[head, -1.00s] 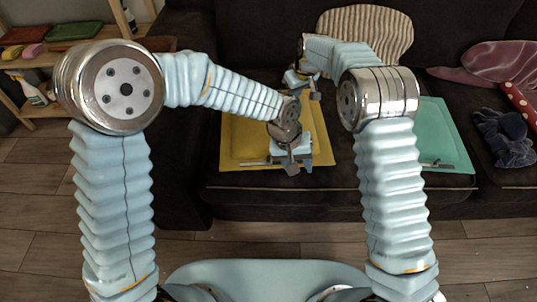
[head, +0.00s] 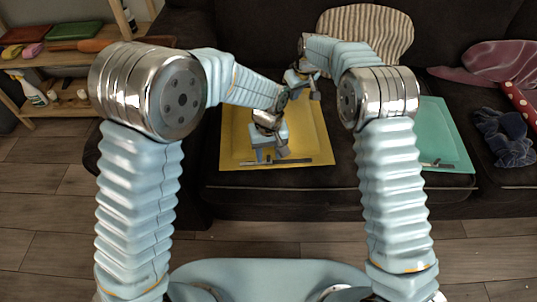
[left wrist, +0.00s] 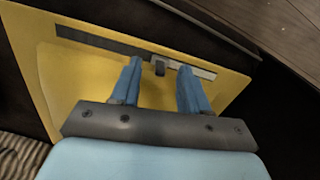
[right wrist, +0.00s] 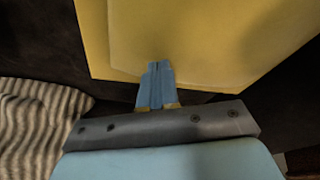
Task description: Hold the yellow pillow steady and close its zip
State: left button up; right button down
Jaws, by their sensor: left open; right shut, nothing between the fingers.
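The yellow pillow (head: 312,125) lies flat on the sofa, its zip (head: 300,161) along the near edge. In the left wrist view the zip is a strip, dark on the left (left wrist: 95,41) and light on the right (left wrist: 203,72), with a small dark slider (left wrist: 160,68) between. My left gripper (head: 270,159) is over the near edge. Its open fingers (left wrist: 158,66) appear on either side of the slider; I cannot tell whether they touch it. My right gripper (head: 303,92) is shut and empty at the pillow's far edge, its fingertips (right wrist: 154,64) over the yellow cloth; contact is unclear.
A teal pillow (head: 443,130) lies to the right on the dark sofa (head: 345,190). A striped cushion (head: 390,35) leans at the back. A blue cloth (head: 503,138) and a mauve cushion (head: 495,65) are at far right. A shelf (head: 60,60) stands at left.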

pick_arm(q)
jog(key=shift+f, duration=0.8)
grip_shut()
